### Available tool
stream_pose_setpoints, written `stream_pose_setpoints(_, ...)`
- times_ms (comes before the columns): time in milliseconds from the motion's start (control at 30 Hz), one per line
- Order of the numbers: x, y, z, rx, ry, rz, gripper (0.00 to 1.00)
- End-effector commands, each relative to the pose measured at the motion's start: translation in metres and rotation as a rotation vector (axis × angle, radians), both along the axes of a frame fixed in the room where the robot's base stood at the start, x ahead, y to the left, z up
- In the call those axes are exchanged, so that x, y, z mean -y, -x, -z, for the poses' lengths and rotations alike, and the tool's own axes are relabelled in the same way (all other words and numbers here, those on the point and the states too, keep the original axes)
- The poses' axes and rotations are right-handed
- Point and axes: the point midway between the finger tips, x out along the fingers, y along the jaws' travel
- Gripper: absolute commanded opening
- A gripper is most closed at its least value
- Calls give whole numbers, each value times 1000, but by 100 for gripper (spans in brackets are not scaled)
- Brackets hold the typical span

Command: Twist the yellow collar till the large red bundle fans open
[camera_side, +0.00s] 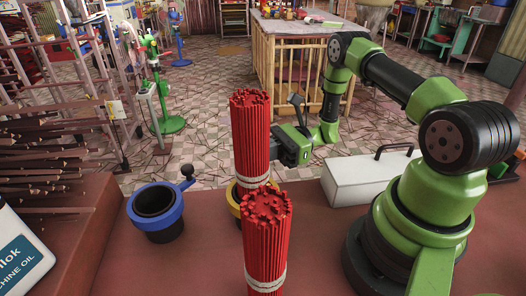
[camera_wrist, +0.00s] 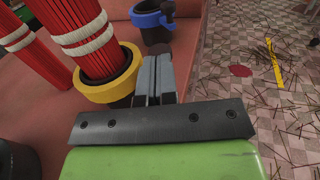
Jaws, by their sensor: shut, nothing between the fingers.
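A large red bundle (camera_side: 250,135) of thin sticks stands upright in the yellow collar (camera_side: 235,200) in the side view, tied with a pale band. The front bundle hides part of the collar. In the wrist view the yellow collar (camera_wrist: 113,92) rings a dark cup, and the red bundle (camera_wrist: 75,28) with two pale bands rises from it, closed together. My gripper (camera_wrist: 155,78) is shut and empty, its fingers just right of the collar in the wrist view; I cannot tell whether they touch it. In the side view my gripper (camera_side: 283,148) is right of the bundle, its fingertips hidden.
A second red bundle (camera_side: 266,240) stands in front in the side view. A blue-collared dark cup (camera_side: 157,207) with a side knob is to the left. A white box (camera_side: 365,180) lies near my base, and a machine oil container (camera_side: 22,255) stands at front left.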

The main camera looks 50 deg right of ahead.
Motion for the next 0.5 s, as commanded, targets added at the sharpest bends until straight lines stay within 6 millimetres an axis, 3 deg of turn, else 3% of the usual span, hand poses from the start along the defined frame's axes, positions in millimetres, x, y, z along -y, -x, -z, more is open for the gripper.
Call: stream_pose_setpoints(500, -15, -22, 1, 4, 3, -269, 0)
